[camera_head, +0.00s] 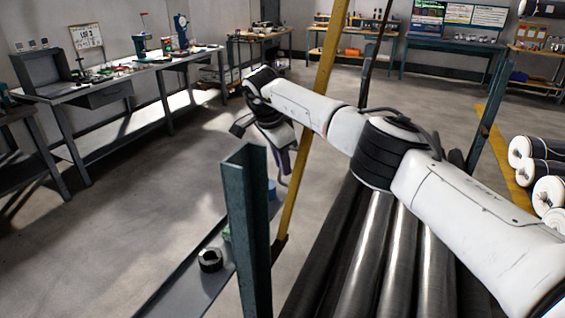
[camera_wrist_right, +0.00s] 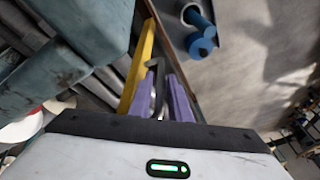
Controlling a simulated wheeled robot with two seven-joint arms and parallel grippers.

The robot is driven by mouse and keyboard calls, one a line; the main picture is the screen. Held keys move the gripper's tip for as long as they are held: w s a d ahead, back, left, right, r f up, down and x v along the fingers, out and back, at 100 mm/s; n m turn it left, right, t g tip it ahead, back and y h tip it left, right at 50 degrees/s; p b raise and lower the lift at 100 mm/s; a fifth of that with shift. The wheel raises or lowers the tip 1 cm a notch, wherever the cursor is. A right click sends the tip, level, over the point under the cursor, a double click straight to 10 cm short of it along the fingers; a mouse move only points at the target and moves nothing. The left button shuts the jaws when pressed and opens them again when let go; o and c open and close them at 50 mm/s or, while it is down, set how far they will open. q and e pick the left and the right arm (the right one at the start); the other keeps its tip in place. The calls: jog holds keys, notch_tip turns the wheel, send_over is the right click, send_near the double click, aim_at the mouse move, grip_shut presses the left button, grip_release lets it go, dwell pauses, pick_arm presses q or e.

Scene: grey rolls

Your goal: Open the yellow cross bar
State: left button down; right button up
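The yellow cross bar (camera_head: 303,150) stands steeply tilted in the head view, its lower end near the green-blue post and its upper end out of the picture. My right arm reaches across in front of it. My right gripper (camera_head: 281,165) is just left of the bar, small and partly dark. In the right wrist view, the purple fingers (camera_wrist_right: 162,85) are a little apart beside the yellow bar (camera_wrist_right: 139,68). A dark bent handle (camera_wrist_right: 155,63) runs between them; whether they press on it I cannot tell. My left gripper is out of view.
A green-blue post (camera_head: 246,225) stands in front, with a dark nut-like ring (camera_head: 210,260) on the ledge beside it. Long dark rolls (camera_head: 368,255) lie below my right arm. Workbenches (camera_head: 120,75) line the walls. The floor at left is clear.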

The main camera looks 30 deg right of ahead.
jog(key=b+v, duration=0.1)
jog(key=v, duration=0.9)
